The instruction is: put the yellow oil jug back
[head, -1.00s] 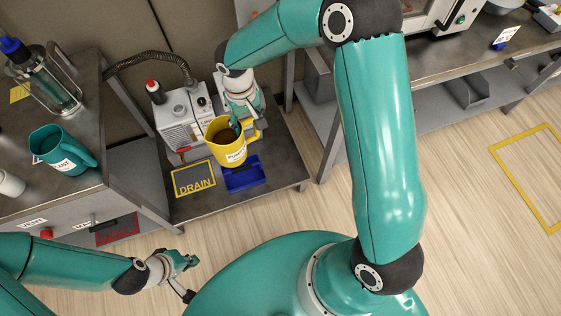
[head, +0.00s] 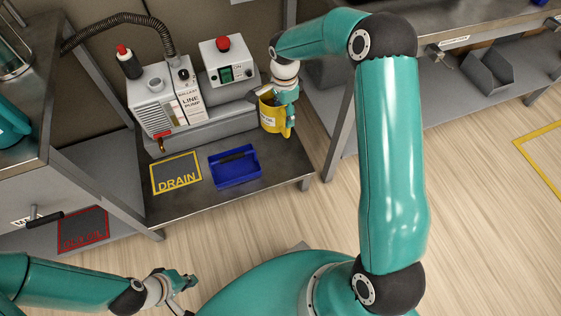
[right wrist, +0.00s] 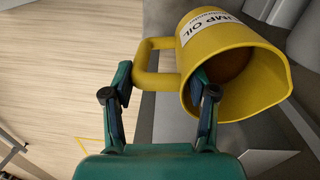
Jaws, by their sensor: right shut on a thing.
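The yellow oil jug (head: 271,118) is at the right end of the low metal bench, right of the pump; I cannot tell whether it touches the bench. In the right wrist view the jug (right wrist: 225,55) shows its "PUMP OIL" label and a dark inside. My right gripper (head: 288,92) is shut on the jug's handle, which lies between its fingers (right wrist: 160,78) in the right wrist view. My left gripper (head: 184,290) is open and empty at the lower left, away from the jug.
The line pump (head: 168,102) and a white switch box with a red button (head: 229,66) stand behind. A blue tray (head: 236,180) and a yellow DRAIN outline (head: 176,188) are at the bench front. A grey table leg (head: 338,128) stands close right of the jug.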

